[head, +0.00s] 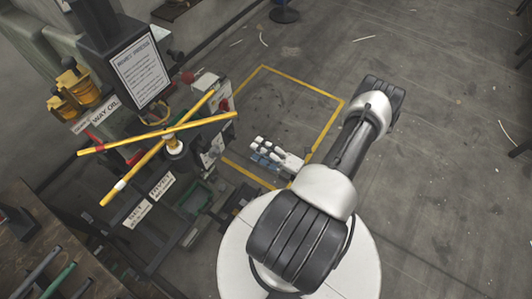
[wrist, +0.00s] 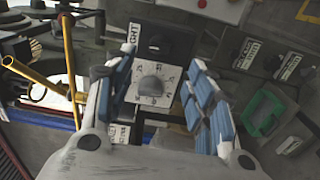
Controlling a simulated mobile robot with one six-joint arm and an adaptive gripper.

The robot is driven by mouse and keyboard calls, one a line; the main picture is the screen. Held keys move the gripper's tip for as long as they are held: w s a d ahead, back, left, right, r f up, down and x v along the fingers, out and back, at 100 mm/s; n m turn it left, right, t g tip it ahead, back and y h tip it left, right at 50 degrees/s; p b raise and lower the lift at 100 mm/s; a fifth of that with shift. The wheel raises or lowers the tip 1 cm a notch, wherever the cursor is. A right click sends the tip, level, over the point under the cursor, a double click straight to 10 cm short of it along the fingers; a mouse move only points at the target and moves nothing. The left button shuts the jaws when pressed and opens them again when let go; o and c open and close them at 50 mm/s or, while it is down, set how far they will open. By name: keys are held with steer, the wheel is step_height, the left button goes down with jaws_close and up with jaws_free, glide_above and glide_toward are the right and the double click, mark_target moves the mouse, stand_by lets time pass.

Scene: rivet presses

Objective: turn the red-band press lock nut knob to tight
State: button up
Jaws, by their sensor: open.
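In the wrist view a rounded grey knob (wrist: 151,86) sits on a pale dial plate (wrist: 166,72) with small dark markings. A label reading partly "GHT" (wrist: 133,36) stands beside a black block above the dial. I cannot make out a red band there. My gripper (wrist: 163,66) is open, with blue-padded fingers on either side of the dial in the picture and nothing between them that it holds. I cannot tell how far the fingertips are from the knob. In the head view my gripper (head: 268,150) is beside the machine; the knob cannot be made out there.
Crossed yellow bars (head: 165,135) stick out from the machine at left, below a printed sign (head: 140,72). Yellow oil containers (head: 75,88) stand at its far left. A green tray (wrist: 264,113) lies right of my fingers. Open floor (head: 440,170) is at right.

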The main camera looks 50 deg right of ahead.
steer(key=shift+s, duration=1.1)
